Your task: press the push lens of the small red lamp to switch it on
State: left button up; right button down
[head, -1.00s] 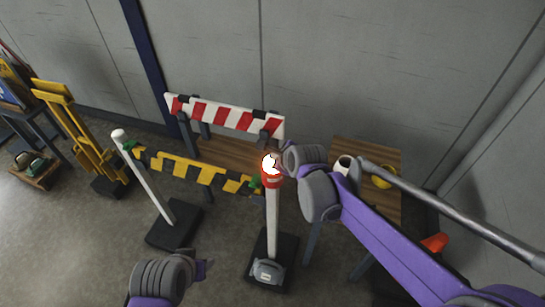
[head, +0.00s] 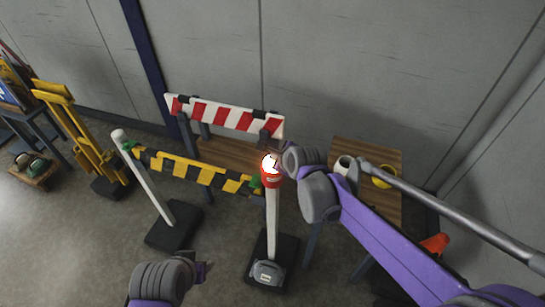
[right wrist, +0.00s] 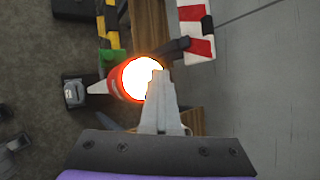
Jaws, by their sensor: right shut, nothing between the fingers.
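The small red lamp (head: 271,180) sits on top of a white post in the head view. Its lens (head: 268,164) glows bright white. In the right wrist view the glowing lens (right wrist: 140,79) faces the camera inside the lamp's red housing (right wrist: 114,80). My right gripper (right wrist: 158,78) is shut, with its fingertips over the lens's edge; whether they touch it I cannot tell. In the head view the right gripper (head: 279,166) comes at the lamp from the right. My left gripper (head: 207,268) is low in front, away from the lamp; its fingers are too small to judge.
A yellow-black barrier board (head: 190,171) runs left from the lamp post. A red-white barrier (head: 225,116) stands behind it. A wooden table (head: 357,150) with a white mug (head: 343,164) and yellow ring (head: 384,178) is at right. Open floor (head: 80,240) lies at the left.

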pick_arm(q)
jog(key=shift+r, duration=0.1)
pick_arm(e)
jog(key=shift+s+d+f, duration=0.1)
jog(key=shift+s+f, duration=0.05)
jog(key=shift+f, duration=0.15)
jog(key=shift+w+r+p, duration=0.15)
jog(key=shift+r+p, duration=0.9)
jog(key=shift+r, duration=0.5)
jog(key=shift+w+r+p, duration=0.15)
jog(key=shift+r+p, duration=0.85)
jog(key=shift+r, duration=0.5)
pick_arm(q)
jog(key=r, duration=0.1)
jog(key=w+r, duration=0.1)
jog(key=r, duration=0.1)
jog(key=w+r, duration=0.1)
jog(key=shift+r, duration=0.2)
pick_arm(e)
jog(key=shift+f, duration=0.1)
pick_arm(q)
jog(key=shift+s, duration=0.15)
